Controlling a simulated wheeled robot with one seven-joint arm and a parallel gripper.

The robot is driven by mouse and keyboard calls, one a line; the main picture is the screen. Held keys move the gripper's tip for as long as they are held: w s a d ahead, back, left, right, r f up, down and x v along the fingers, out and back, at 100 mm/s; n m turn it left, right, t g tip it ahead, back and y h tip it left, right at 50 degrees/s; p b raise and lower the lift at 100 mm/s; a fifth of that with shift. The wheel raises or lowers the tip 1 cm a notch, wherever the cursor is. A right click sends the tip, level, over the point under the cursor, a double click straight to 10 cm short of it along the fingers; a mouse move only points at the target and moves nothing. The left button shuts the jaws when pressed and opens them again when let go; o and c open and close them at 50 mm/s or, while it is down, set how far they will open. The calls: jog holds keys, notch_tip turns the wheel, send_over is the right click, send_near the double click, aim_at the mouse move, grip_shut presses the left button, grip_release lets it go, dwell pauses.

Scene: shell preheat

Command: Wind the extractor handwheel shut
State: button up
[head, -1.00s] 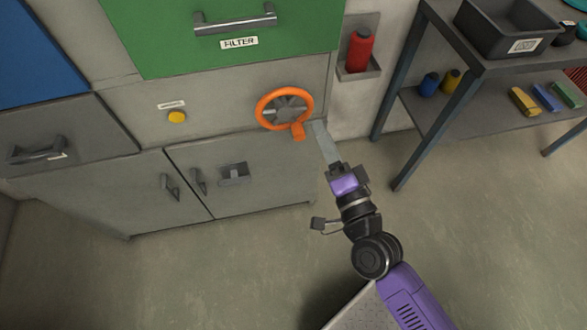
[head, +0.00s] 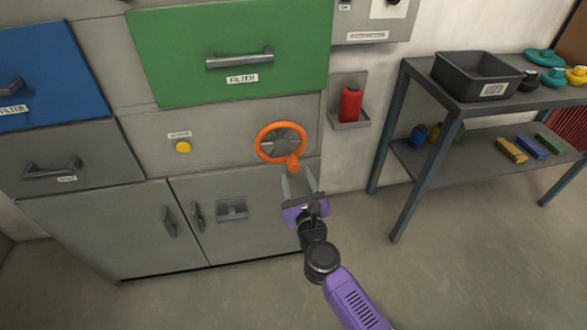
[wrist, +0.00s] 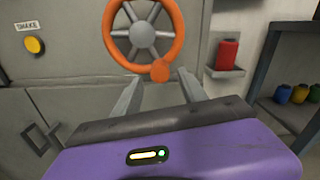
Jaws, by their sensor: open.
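The extractor handwheel has an orange rim (head: 262,152) and a grey spoked hub, on the grey panel below the green FILTER drawer. Its orange handle knob (head: 293,163) is at the lower right of the rim. My gripper (head: 299,180) is open and empty, with its two fingers pointing up just below the knob. In the wrist view the handwheel (wrist: 112,30) is ahead, and its knob (wrist: 160,70) appears between and beyond the fingertips (wrist: 161,88). I see no contact with the knob.
A yellow button (head: 183,147) is left of the wheel. A red bottle (head: 350,104) sits in a wall holder to the right. A shelf table (head: 400,120) with a grey bin (head: 475,80) stands farther right. Cabinet doors with handles (head: 232,209) are below left. The floor at right is clear.

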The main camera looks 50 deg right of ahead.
aim_at(294, 169)
jog(key=shift+x, duration=2.3)
grip_shut()
